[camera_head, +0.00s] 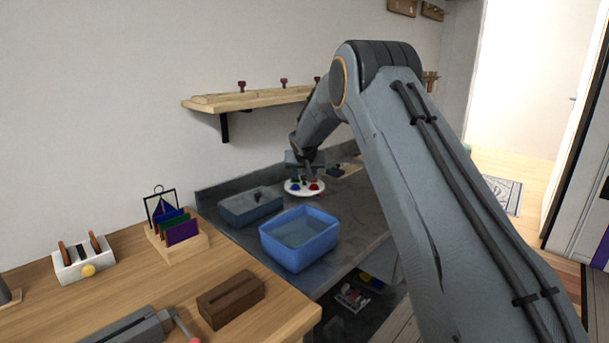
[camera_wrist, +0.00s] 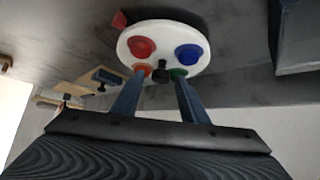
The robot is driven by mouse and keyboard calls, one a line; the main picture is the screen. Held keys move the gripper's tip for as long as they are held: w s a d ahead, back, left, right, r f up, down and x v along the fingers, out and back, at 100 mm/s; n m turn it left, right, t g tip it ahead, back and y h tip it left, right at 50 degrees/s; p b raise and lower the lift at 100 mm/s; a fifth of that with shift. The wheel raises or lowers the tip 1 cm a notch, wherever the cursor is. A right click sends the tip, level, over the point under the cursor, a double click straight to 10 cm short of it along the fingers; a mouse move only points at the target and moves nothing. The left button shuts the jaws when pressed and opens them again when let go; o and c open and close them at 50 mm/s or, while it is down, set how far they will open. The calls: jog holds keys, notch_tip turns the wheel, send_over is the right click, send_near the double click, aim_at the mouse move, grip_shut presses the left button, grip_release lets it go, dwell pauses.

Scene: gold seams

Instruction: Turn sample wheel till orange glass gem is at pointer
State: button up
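The sample wheel is a white disc (camera_head: 291,192) on the grey counter below my gripper (camera_head: 306,166). In the wrist view the wheel (camera_wrist: 164,34) carries a red gem (camera_wrist: 141,47), a blue gem (camera_wrist: 189,54), an orange-red gem (camera_wrist: 140,68) and a green gem (camera_wrist: 178,72). The last two are partly hidden by my fingers. A dark knob (camera_wrist: 160,75) stands on the wheel. A small red wedge (camera_wrist: 118,19), apparently the pointer, lies just outside the rim, nearest the red gem. My gripper (camera_wrist: 160,84) is open, its fingers apart on either side of the knob; contact cannot be told.
A blue bin (camera_head: 299,240) and a grey tray (camera_head: 250,207) stand near the wheel on the counter. A wooden shelf (camera_head: 250,101) hangs on the wall above. A wooden table (camera_head: 200,262) with a rack and blocks fills the front left.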

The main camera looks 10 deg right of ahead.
jog(key=shift+w+f, duration=0.1)
jog(key=shift+w, duration=0.05)
grip_shut()
